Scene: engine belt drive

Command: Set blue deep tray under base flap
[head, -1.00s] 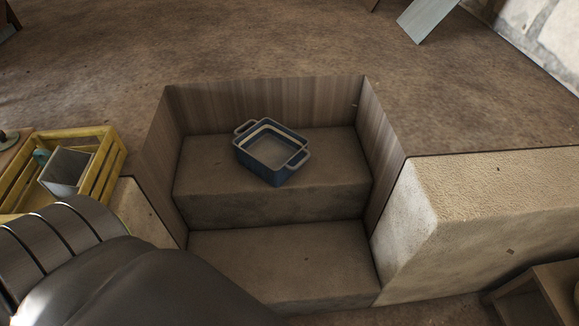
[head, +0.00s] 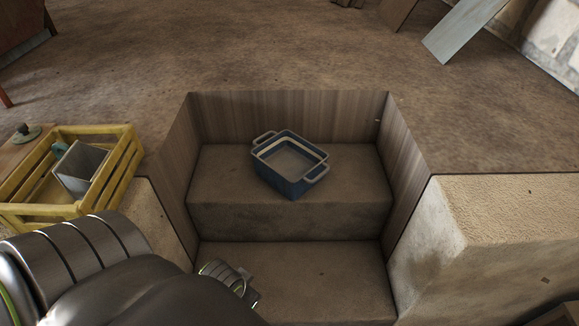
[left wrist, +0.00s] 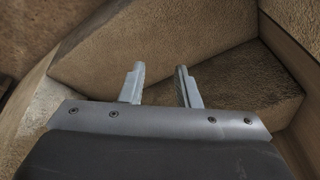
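The blue deep tray (head: 290,165) is a rectangular dish with pale loop handles at both ends. It sits upright on the upper step (head: 230,213) of a recess in the head view and looks empty. My left gripper (left wrist: 160,72) shows two separated fingers with nothing between them in the left wrist view. In the head view my left arm covers the lower left, with its wrist end over the lower step, apart from the tray. The tray is not visible in the left wrist view. I cannot make out a base flap. My right gripper is in neither view.
Wooden walls (head: 290,115) enclose the recess at the back and sides. A yellow crate (head: 128,165) holding a grey container (head: 80,168) stands at the left. A rough stone block (head: 510,220) borders the right. The lower step (head: 320,270) has bare room.

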